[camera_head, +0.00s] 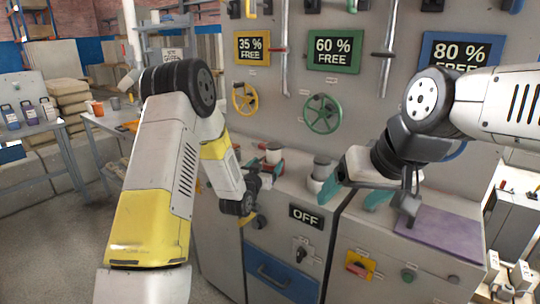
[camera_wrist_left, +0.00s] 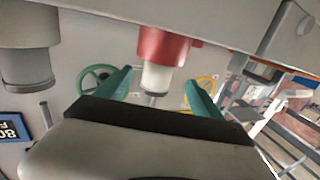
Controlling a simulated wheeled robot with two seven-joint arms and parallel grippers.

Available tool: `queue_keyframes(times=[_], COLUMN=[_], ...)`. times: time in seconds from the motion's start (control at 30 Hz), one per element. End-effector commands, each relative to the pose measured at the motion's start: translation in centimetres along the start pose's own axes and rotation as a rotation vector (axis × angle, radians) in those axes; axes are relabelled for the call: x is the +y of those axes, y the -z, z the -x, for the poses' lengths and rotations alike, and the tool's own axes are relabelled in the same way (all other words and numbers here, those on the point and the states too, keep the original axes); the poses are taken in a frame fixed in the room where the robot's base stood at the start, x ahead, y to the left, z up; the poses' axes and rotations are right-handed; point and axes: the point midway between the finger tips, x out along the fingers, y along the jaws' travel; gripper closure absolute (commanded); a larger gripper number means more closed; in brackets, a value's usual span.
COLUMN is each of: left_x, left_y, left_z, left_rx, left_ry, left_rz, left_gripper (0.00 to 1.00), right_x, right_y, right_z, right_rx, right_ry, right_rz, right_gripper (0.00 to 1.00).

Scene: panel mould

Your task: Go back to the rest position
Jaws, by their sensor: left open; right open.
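My left gripper (camera_head: 263,167) is low in front of the grey panel, at the back of the counter ledge. In the left wrist view, its two teal fingers (camera_wrist_left: 162,92) stand apart. A red and white cylinder (camera_wrist_left: 163,62) shows beyond and between them; I cannot tell whether they touch it. In the head view the cylinder (camera_head: 273,153) is partly hidden by the gripper. My right gripper (camera_head: 352,192) is open and empty, with teal fingers apart above the front edge of the counter, near the OFF label (camera_head: 306,217).
A grey cylinder (camera_head: 322,169) stands on the ledge between the grippers. A purple mat (camera_head: 440,232) lies on the right counter. The panel carries a yellow wheel (camera_head: 245,99), a green wheel (camera_head: 321,113) and vertical rods. Tables with cups are at left; floor there is free.

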Motion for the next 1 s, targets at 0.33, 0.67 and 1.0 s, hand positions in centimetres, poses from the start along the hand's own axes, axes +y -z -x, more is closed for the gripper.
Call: queue_keyframes(times=[0.33,0.67,1.0], left_x=[-3.0,-3.6,-0.6], left_y=[8.7,14.0,14.6], left_z=[5.3,18.7,35.9], left_rx=[-0.258,-0.567,-0.859], left_ry=[0.058,0.111,0.118], left_rz=[0.016,0.099,0.211], left_gripper=[0.23,0.23,0.23], right_x=[0.0,0.0,0.0], right_y=[0.0,0.0,0.0], right_z=[0.0,0.0,0.0], right_rx=[0.0,0.0,0.0], right_ry=[0.0,0.0,0.0], right_rz=[0.0,0.0,0.0], right_gripper=[0.2,0.2,0.2])
